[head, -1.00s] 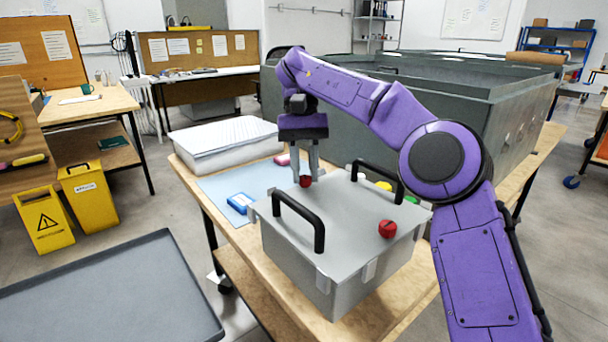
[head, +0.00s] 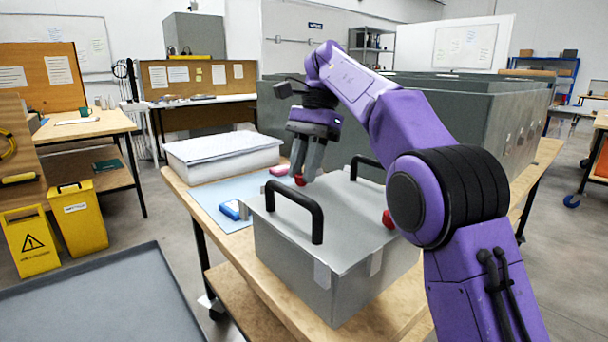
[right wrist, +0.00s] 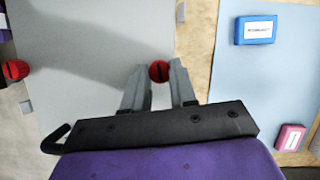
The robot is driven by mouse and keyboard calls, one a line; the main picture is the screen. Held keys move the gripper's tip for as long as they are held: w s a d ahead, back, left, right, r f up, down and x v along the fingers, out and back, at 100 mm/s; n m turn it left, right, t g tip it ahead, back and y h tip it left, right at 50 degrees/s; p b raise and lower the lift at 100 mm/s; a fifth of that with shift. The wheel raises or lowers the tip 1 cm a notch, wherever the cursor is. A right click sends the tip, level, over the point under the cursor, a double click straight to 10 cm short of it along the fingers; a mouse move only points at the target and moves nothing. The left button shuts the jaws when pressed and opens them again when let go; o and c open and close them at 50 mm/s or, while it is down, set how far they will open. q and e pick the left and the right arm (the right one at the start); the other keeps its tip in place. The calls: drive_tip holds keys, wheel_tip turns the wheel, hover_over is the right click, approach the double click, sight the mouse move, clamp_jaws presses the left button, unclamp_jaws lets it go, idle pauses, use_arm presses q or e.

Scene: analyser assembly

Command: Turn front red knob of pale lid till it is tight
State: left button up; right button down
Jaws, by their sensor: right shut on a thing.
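The pale lid (head: 345,215) covers a grey box on the wooden table. A red knob (head: 300,181) is at the lid's far-left edge; it also shows in the right wrist view (right wrist: 159,71). My right gripper (head: 303,174) is shut on this knob, and its fingers (right wrist: 160,75) flank it in the right wrist view. The fingers hide part of the knob in the head view. A second red knob (head: 388,219) is at the lid's right side, partly behind my right arm; it shows clear of the gripper in the right wrist view (right wrist: 15,70). My left gripper is not in view.
Two black handles stand up from the lid, one near (head: 318,220) and one far (head: 362,162). A blue box (head: 231,210) and a pink box (head: 279,170) lie on a light blue mat (head: 207,193).

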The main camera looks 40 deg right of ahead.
drive_tip(key=shift+m+t+b, duration=0.3)
drive_tip(key=shift+m+t, duration=0.1)
drive_tip(key=shift+m, duration=0.6)
drive_tip(key=shift+r, duration=0.1)
drive_tip(key=c, duration=0.9)
unclamp_jaws()
drive_tip(key=shift+a, duration=0.2)
drive_tip(key=shift+d, duration=0.1)
drive_tip(key=p+v, duration=1)
drive_tip(key=shift+d+r, duration=0.2)
drive_tip(key=shift+d, duration=0.05)
